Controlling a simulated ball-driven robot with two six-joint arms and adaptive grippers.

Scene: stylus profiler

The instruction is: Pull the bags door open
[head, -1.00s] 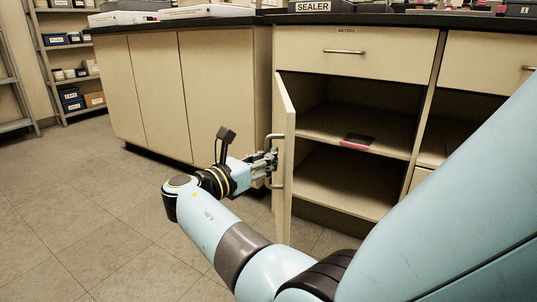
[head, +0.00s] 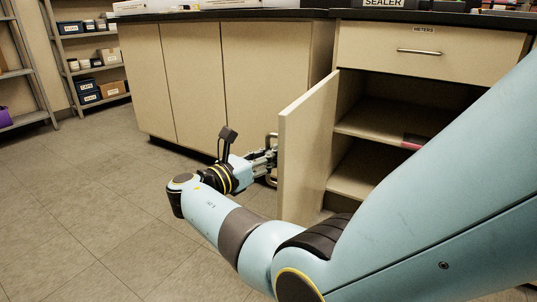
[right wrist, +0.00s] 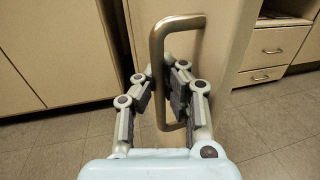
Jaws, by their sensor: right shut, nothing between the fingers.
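A beige cabinet door (head: 304,150) stands swung out from an open cupboard in the head view; no label shows on it. Its metal bar handle (head: 271,181) is on the face turned to the left. My right gripper (head: 270,157) is at this handle, left of the door, and is shut. In the right wrist view the handle (right wrist: 157,62) rises at the fingers (right wrist: 164,92), close to the door face (right wrist: 222,40). I cannot tell whether the fingers touch the bar. My left gripper is not in view.
The open cupboard has a shelf (head: 375,128) with a red item (head: 413,142) on it. A drawer labelled METERS (head: 425,54) is above. Closed cabinets (head: 200,85) stand at the left. The floor (head: 85,190) at the left is clear.

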